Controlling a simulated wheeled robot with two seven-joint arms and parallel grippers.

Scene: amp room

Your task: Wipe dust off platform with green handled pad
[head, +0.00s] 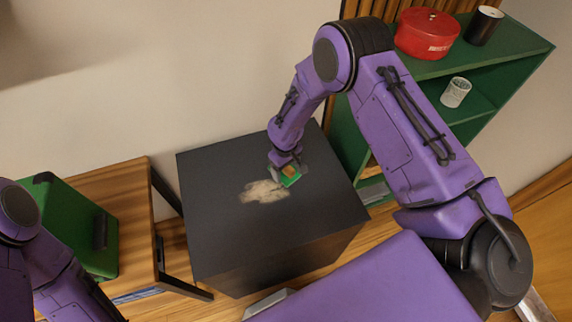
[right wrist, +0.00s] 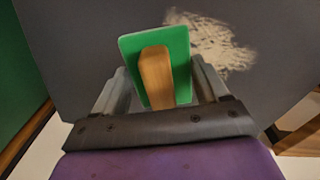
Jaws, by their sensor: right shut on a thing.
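The platform (head: 228,242) is a dark grey block with a flat top in the middle of the head view. A pale beige dust patch (head: 262,192) lies on its top; it also shows in the right wrist view (right wrist: 215,40). My right gripper (head: 285,174) is over the platform top, just right of the dust. It is shut on the pad (right wrist: 130,48), which has a green base and a wooden-coloured handle (right wrist: 155,75). The pad's green edge is beside the dust patch. Whether the pad touches the top I cannot tell. My left arm shows at the left edge, its gripper out of view.
A green shelf (head: 500,62) at the right holds a red pot (head: 427,33), a black cup (head: 483,26) and a patterned white cup (head: 455,92). A wooden table (head: 125,195) with a green case (head: 72,222) stands left of the platform. A wall is behind.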

